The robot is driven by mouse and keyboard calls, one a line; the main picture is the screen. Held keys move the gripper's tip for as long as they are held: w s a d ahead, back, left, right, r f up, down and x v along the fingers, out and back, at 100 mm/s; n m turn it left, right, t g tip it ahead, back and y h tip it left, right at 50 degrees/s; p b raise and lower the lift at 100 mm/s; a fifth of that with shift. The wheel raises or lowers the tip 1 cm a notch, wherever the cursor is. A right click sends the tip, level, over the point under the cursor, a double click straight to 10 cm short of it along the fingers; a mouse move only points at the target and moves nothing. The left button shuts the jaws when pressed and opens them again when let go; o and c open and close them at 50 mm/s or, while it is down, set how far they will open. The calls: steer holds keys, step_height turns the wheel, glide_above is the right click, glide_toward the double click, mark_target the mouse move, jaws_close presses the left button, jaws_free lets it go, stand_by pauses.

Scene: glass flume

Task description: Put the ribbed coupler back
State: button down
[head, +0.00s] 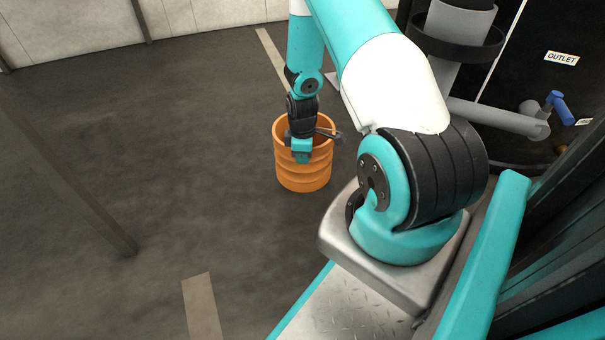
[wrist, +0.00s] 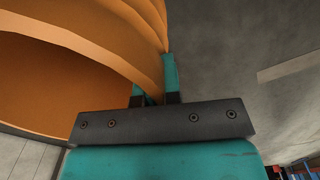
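The ribbed coupler (head: 304,178) is a wide orange ring with horizontal ribs and an open top, upright in the head view. My gripper (head: 301,157) points down at its rim, on the side toward the camera. In the wrist view, the orange wall of the coupler (wrist: 120,48) passes between the two fingers of my gripper (wrist: 155,80). One finger is outside the wall, and the other is mostly hidden behind it. The fingers look closed on the wall. I cannot tell whether the coupler touches the floor.
A dark tank with an OUTLET label (head: 561,58), grey pipe (head: 500,117) and blue valve handle (head: 560,106) stands at the right. A thin post (head: 85,200) crosses the left. The dark floor (head: 190,130) around the coupler is clear, with pale strips (head: 202,305).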

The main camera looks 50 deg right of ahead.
mark_target(302, 168)
step_height(302, 168, down, 5)
steer(key=b, duration=0.2)
steer(key=shift+r+b, duration=0.2)
steer(key=shift+b, duration=0.1)
steer(key=c, duration=1.7)
jaws_free()
steer(key=shift+f, duration=0.15)
steer(key=shift+c, duration=0.2)
steer(key=o, duration=0.4)
